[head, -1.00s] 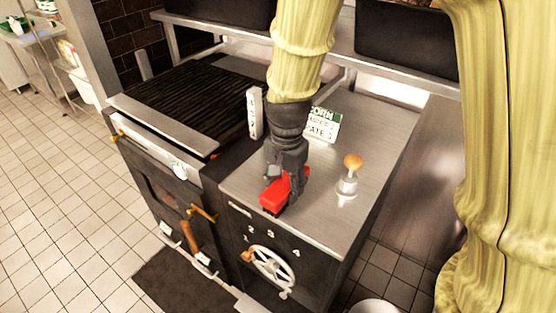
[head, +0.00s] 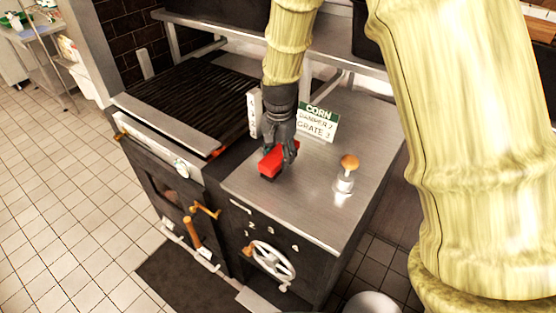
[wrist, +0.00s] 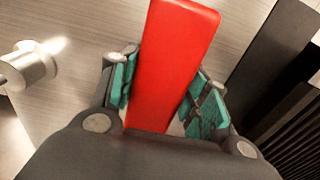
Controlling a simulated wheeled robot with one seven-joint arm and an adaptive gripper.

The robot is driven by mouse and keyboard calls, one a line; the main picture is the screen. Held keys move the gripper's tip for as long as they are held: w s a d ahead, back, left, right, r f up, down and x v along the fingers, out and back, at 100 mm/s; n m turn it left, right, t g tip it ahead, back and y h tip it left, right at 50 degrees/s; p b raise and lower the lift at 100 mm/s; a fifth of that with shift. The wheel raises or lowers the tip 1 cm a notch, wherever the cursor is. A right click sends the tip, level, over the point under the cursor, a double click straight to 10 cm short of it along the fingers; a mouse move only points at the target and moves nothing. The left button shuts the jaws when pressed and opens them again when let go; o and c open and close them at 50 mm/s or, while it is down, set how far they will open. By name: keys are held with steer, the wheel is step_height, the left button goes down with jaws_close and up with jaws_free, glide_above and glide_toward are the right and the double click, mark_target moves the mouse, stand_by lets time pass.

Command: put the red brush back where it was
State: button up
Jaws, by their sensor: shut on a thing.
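The red brush (head: 271,164) is a red block over the steel top, near the left front part of it. My gripper (head: 283,150) points down and is shut on the red brush. In the wrist view the red brush (wrist: 174,60) runs lengthwise between the two teal finger pads of my gripper (wrist: 165,95). The steel counter top (head: 310,205) lies beneath it. I cannot tell whether the brush touches the top or hangs just above it.
A dark ribbed grill (head: 195,95) lies to the left. A green and white CORN sign (head: 317,122) stands behind the gripper, and a white marked post (head: 254,112) stands left of it. A wooden-knobbed metal piece (head: 347,172) stands to the right. The front right of the top is clear.

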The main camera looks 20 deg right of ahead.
steer(key=shift+f, duration=0.4)
step_height(320, 180, down, 2)
steer(key=shift+w+p, duration=0.15)
steer(key=shift+p, duration=0.25)
steer(key=shift+r, duration=0.15)
steer(key=shift+f, duration=0.2)
steer(key=o, duration=1.1)
steer(key=shift+o, duration=0.2)
steer(key=shift+r, duration=0.1)
